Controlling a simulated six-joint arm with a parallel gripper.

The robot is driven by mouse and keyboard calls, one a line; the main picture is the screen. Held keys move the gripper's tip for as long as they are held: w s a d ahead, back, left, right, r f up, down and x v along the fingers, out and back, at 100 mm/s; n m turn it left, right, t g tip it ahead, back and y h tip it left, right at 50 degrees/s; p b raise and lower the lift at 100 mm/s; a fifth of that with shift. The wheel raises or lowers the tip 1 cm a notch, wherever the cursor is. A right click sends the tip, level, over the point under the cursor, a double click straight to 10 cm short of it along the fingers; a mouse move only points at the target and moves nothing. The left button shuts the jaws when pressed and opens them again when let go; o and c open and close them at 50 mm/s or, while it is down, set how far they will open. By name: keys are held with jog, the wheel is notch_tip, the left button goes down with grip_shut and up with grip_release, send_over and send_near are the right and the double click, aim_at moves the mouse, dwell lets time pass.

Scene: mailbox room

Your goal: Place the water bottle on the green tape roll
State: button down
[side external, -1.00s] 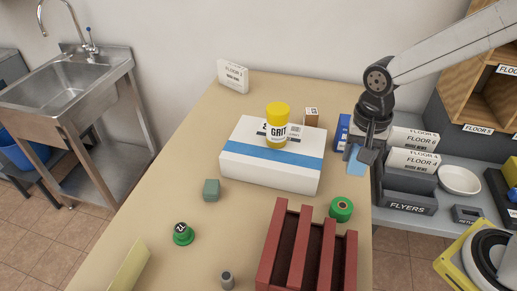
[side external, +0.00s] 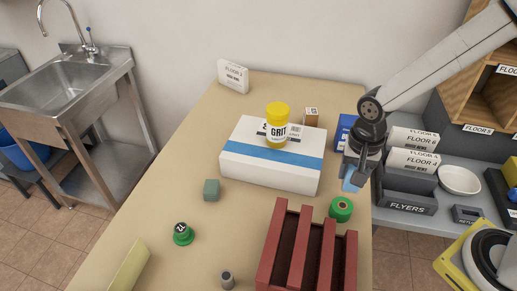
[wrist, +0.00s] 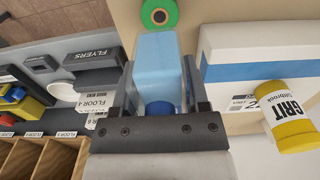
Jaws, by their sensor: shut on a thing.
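My gripper (side external: 359,166) is shut on the light blue water bottle (wrist: 157,65), whose darker blue cap shows between the fingers in the wrist view. In the side view the lower part of the bottle (side external: 351,183) shows below the fingers, and the rest is hidden by them. The green tape roll (side external: 341,209) lies flat near the right edge of the table, just below the bottle in the picture. In the wrist view the tape roll (wrist: 159,13) shows just past the far end of the bottle. I cannot tell the height gap between them.
A white box with a blue stripe (side external: 255,172) carries a yellow-lidded GRIT jar (side external: 277,128), left of my gripper. A dark red slatted rack (side external: 290,242) stands close to the tape roll. A blue box (side external: 343,130) stands behind the gripper. Shelving with a flyers tray (side external: 407,207) is at right.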

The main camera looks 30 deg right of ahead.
jog(key=shift+f, duration=2)
jog(key=shift+f, duration=1.75)
jog(key=shift+f, duration=0.15)
jog(key=shift+c, duration=0.4)
grip_release()
jog(key=shift+r, duration=0.2)
jog(key=shift+r, duration=5.95)
